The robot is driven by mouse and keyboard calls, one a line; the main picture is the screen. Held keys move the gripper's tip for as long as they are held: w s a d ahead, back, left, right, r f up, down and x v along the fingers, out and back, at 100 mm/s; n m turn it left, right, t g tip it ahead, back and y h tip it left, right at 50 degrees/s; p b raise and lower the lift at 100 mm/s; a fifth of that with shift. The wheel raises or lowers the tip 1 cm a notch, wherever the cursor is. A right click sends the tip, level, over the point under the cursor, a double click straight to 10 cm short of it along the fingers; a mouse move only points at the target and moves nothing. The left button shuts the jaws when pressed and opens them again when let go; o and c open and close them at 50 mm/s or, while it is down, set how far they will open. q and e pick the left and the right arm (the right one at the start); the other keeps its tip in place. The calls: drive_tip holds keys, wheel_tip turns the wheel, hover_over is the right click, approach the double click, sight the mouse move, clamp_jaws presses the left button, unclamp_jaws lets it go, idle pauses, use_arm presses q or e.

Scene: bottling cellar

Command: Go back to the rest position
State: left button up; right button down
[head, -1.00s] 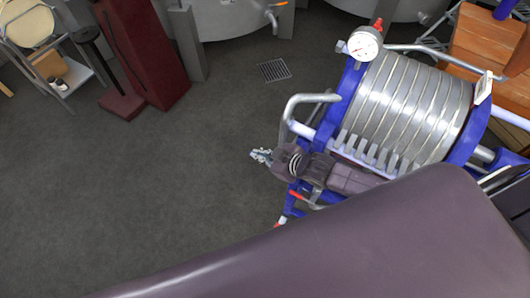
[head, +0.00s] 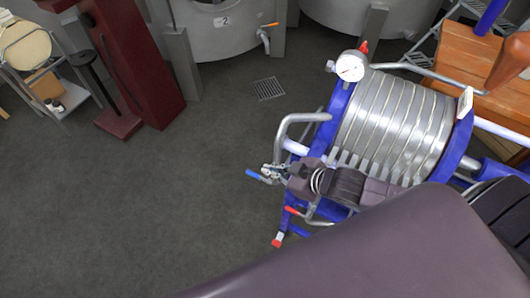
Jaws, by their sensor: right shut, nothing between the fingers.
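My right gripper (head: 268,174) is near the middle of the head view, at the end of my dark purple arm. It is shut and empty. It hangs in front of the lower left side of a blue-framed plate filter (head: 392,125), close to its bent steel pipe (head: 281,130). I cannot tell whether it touches the filter. A blue-handled part (head: 253,174) shows right beside the fingertips. My left gripper is not in view.
Steel tanks (head: 215,30) stand at the back, with a floor drain (head: 269,89) before them. A dark red cabinet (head: 135,70) and a small metal trolley (head: 70,99) are at the left. Wooden steps (head: 458,62) are at the right. The grey floor (head: 120,210) at left is clear.

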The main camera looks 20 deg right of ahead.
drive_tip(key=shift+r, duration=0.1)
drive_tip(key=s+d+m+g+h, duration=0.2)
drive_tip(key=s+m+g+h, duration=0.35)
drive_tip(key=s, duration=1.15)
wheel_tip(320, 180, down, 30)
drive_tip(key=s+g+b, duration=0.1)
drive_tip(key=g+b, duration=0.1)
drive_tip(key=b, duration=0.1)
drive_tip(key=s+d+f+b, duration=0.2)
drive_tip(key=s+f+b, duration=0.1)
drive_tip(key=s+f, duration=1.4)
wheel_tip(320, 180, down, 2)
drive_tip(key=shift+s+d+f+g, duration=0.25)
drive_tip(key=shift+s+d+g, duration=0.15)
drive_tip(key=shift+g, duration=0.05)
